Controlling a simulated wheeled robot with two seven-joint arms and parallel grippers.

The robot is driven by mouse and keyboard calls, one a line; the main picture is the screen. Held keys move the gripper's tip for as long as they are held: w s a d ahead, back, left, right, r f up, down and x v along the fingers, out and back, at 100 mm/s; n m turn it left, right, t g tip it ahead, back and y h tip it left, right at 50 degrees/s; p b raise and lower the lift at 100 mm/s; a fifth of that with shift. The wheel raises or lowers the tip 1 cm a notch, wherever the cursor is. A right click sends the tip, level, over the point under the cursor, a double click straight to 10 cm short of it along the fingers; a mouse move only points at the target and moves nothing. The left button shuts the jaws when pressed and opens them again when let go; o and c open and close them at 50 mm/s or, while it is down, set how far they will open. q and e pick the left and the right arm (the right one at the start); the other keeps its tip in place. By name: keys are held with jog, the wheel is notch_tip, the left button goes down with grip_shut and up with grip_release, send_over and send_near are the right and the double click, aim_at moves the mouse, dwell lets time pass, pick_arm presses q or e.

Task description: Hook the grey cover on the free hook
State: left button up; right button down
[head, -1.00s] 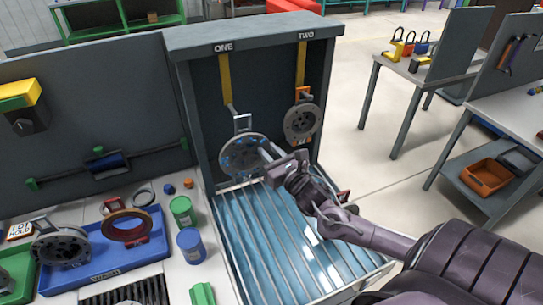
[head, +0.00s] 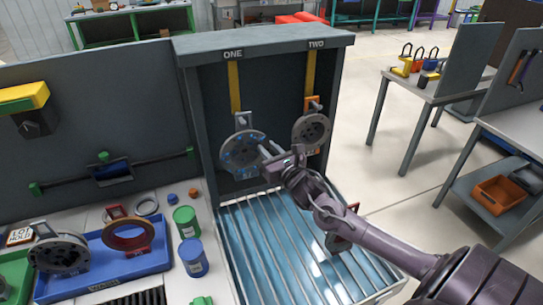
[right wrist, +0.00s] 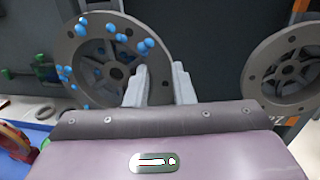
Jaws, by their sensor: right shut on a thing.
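The grey cover (head: 240,152), a round disc with blue dots, is upright in front of the back panel under the label ONE (head: 233,54). Its grey top loop (head: 242,121) is at the lower end of the yellow hanger (head: 235,85). I cannot tell whether the hook passes through the loop. My right gripper (head: 265,152) is shut on the cover from its right side. In the right wrist view the cover (right wrist: 85,58) is behind the fingers (right wrist: 160,80), which hide part of its rim. My left gripper is not in view.
Another grey disc (head: 312,130) with an orange loop hangs under TWO, close to the right. A slatted blue tray (head: 290,245) lies below. On the left are a blue bin (head: 110,285) with parts, a green can (head: 186,220) and a blue can (head: 193,257).

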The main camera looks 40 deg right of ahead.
aim_at(268, 147)
jog(key=shift+w+d+b, duration=0.2)
jog(key=shift+w+b, duration=0.15)
jog(key=shift+w, duration=0.4)
jog(key=shift+w+d+b, duration=0.2)
jog(key=shift+w+b, duration=0.15)
jog(key=shift+w, duration=0.4)
jog(key=shift+w+d+f+b, duration=0.2)
jog(key=shift+w+f+b, duration=0.45)
jog(key=shift+b, duration=0.4)
jog(key=c, duration=1.2)
grip_release()
jog(key=shift+o, duration=0.2)
jog(key=shift+s+a+b, duration=0.2)
jog(key=shift+s+b, duration=0.35)
jog(key=shift+s, duration=1.4)
jog(key=shift+s+a+b, duration=0.2)
jog(key=shift+s+b, duration=0.35)
jog(key=shift+s, duration=1.4)
